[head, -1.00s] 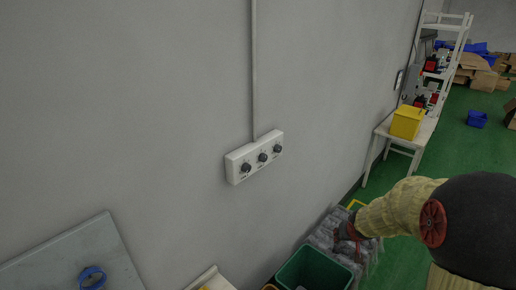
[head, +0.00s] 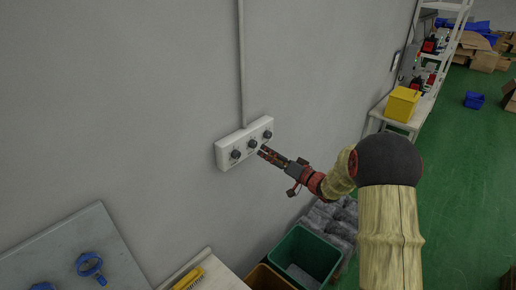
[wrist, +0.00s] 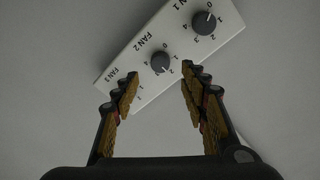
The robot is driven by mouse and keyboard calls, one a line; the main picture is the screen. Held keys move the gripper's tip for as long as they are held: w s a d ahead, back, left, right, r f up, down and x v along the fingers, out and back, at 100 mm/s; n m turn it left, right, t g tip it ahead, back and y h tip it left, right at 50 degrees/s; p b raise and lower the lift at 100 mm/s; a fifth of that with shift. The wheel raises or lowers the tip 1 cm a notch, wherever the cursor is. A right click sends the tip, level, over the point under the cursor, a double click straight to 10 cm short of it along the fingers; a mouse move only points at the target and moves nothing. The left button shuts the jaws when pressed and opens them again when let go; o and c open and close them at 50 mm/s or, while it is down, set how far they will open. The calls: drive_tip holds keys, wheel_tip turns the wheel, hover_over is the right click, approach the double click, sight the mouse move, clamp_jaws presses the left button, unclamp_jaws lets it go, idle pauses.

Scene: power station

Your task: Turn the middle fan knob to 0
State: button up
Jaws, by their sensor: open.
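A white switch panel (head: 224,161) with three dark round knobs is fixed to the grey wall. The middle knob, FAN 2 (head: 252,144), also shows in the wrist view (wrist: 160,62), with numbers 0 to 4 around it. Its pointer direction is too small to tell. The FAN 1 knob (wrist: 204,23) is at the upper right there. The FAN 3 knob is hidden behind the left finger in that view. My gripper (head: 264,152) is open close to the panel. In the wrist view, its fingertips (wrist: 160,70) lie either side of the middle knob in the picture; contact is not visible.
A grey conduit (head: 241,60) runs up the wall from the panel. Below are a green bin (head: 303,255) and a grey board with blue valve handles (head: 90,265). A yellow bin (head: 402,103) stands on a table at the right. The wall around the panel is clear.

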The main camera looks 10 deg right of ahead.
sight(255, 145)
drive_tip(key=x, duration=0.6)
drive_tip(key=shift+w+a, duration=0.1)
drive_tip(key=shift+w, duration=0.05)
drive_tip(key=shift+c, duration=1)
clamp_jaws()
